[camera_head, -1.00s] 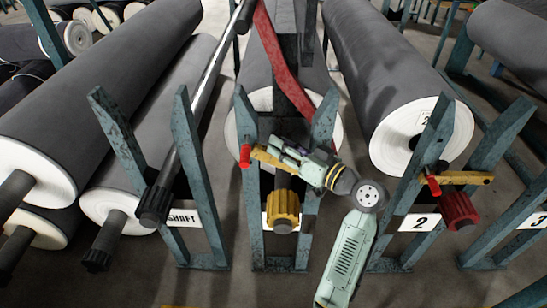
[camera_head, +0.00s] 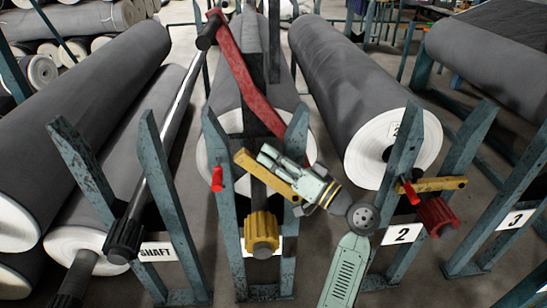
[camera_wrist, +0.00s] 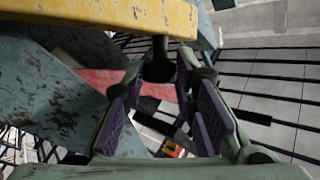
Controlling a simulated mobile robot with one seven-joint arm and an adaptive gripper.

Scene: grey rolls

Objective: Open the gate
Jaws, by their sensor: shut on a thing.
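The gate is a worn yellow bar (camera_head: 258,170) at the front of the middle stand. It slopes, with its left end raised and standing clear of the left post; its right end is by the right post, partly behind my gripper. A red handle (camera_head: 217,178) is on the left post. My gripper (camera_head: 270,158) is at the bar, reaching from the right. In the wrist view the bar (camera_wrist: 100,15) crosses the top, and a dark knob (camera_wrist: 160,65) below it sits between the fingers (camera_wrist: 168,78). My gripper is shut on the gate, apparently at this knob; the exact contact is unclear.
A shaft with a yellow knob (camera_head: 262,234) lies between the middle stand's posts. A red arm (camera_head: 240,75) slopes above. Stand 2 (camera_head: 402,234) at right has its own yellow bar (camera_head: 445,184) and a red knob (camera_head: 438,216). Grey rolls (camera_head: 350,75) lie behind.

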